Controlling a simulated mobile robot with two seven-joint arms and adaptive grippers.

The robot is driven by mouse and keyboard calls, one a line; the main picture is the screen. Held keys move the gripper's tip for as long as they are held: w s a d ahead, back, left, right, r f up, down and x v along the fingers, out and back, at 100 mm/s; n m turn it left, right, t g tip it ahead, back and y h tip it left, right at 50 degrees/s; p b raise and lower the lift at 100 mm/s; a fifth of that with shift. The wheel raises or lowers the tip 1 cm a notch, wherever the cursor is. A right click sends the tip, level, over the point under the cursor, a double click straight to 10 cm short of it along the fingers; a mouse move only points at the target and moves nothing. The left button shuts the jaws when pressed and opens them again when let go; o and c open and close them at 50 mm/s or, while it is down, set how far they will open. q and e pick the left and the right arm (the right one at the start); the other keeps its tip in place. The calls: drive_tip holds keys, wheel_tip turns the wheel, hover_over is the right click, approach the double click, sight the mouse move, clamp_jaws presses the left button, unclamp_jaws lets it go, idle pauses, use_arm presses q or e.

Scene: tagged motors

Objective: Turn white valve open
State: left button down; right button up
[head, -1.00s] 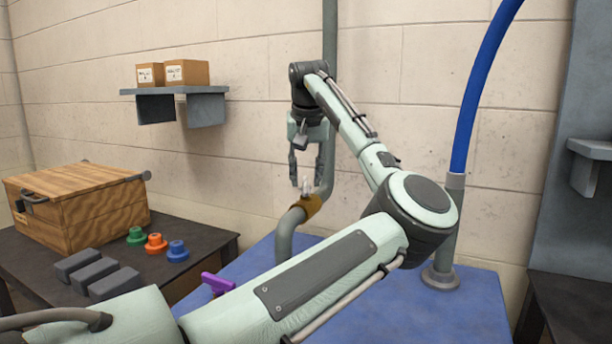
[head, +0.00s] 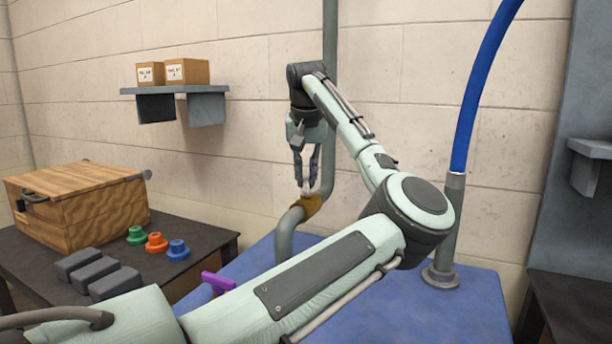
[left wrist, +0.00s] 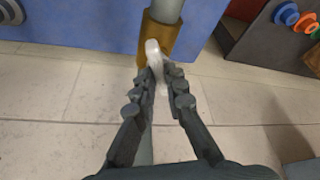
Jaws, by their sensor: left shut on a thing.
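The white valve handle (left wrist: 155,58) sits on a brass-coloured valve body (left wrist: 159,37) on a grey pipe. In the head view the brass body (head: 309,205) shows low on the pipe, and the handle is mostly hidden by the fingers. My left gripper (head: 306,186) points down above the brass body and is shut on the white handle. In the left wrist view the fingers (left wrist: 160,72) close on both sides of the handle. My right gripper is not in view.
A purple handle (head: 217,283) stands at the blue table's (head: 440,315) left edge. A blue pipe (head: 478,90) rises on the right. A dark table (head: 205,240) at left holds a wooden box (head: 85,208), coloured knobs (head: 156,243) and grey blocks (head: 98,274). A shelf (head: 203,108) holds cartons.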

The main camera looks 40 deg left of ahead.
use_arm(q)
drive_tip(key=shift+s+a+m+t+h, duration=0.1)
drive_tip(key=shift+m+t+h, duration=0.25)
drive_tip(key=shift+m, duration=0.95)
drive_tip(key=shift+a+m+t+h, duration=0.1)
drive_tip(key=shift+m+t+h, duration=0.25)
drive_tip(key=shift+m, duration=0.95)
drive_tip(key=c, duration=1.6)
unclamp_jaws()
drive_tip(key=v, duration=1.2)
drive_tip(key=shift+r, duration=0.15)
